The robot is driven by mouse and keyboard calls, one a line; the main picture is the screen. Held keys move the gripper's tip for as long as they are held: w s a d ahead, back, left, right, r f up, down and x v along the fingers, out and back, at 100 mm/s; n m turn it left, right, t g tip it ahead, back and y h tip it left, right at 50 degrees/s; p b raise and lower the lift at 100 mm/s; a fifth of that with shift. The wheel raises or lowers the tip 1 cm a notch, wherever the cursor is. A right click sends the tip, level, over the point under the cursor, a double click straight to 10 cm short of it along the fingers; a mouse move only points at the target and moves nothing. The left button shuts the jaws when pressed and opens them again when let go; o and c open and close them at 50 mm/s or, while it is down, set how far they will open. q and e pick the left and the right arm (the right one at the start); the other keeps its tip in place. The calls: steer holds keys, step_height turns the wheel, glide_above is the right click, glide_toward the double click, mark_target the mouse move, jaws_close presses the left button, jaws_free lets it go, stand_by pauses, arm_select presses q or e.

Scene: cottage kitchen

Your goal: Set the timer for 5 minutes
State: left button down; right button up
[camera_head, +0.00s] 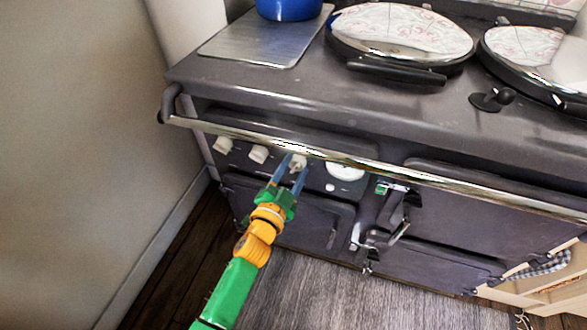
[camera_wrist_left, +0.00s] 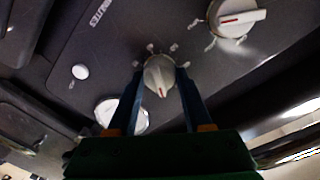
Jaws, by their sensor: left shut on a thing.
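My left gripper (camera_head: 294,172) reaches the front panel of the range cooker and is shut on the third knob from the left (camera_head: 298,161). In the left wrist view, the gripper (camera_wrist_left: 160,88) has its blue fingers on either side of this grey-white knob (camera_wrist_left: 159,72). The knob's red line points toward the bottom of that picture, and small marks ring it. The word MINUTES (camera_wrist_left: 101,12) is printed on the panel nearby, partly cut off. A round white dial (camera_head: 345,172) sits right of the held knob; a finger partly hides it in the wrist view (camera_wrist_left: 108,110).
Two more white knobs, one at the far left (camera_head: 223,145) and one nearer (camera_head: 258,154), are on the panel. A chrome rail (camera_head: 400,174) runs across above the panel, close over the gripper. Oven doors (camera_head: 290,212) lie below. A wall stands at left; the floor in front is clear.

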arm_select(q)
steer(key=shift+c, duration=1.6)
jaws_free()
steer(key=p+v, duration=0.1)
steer(key=v, duration=0.6)
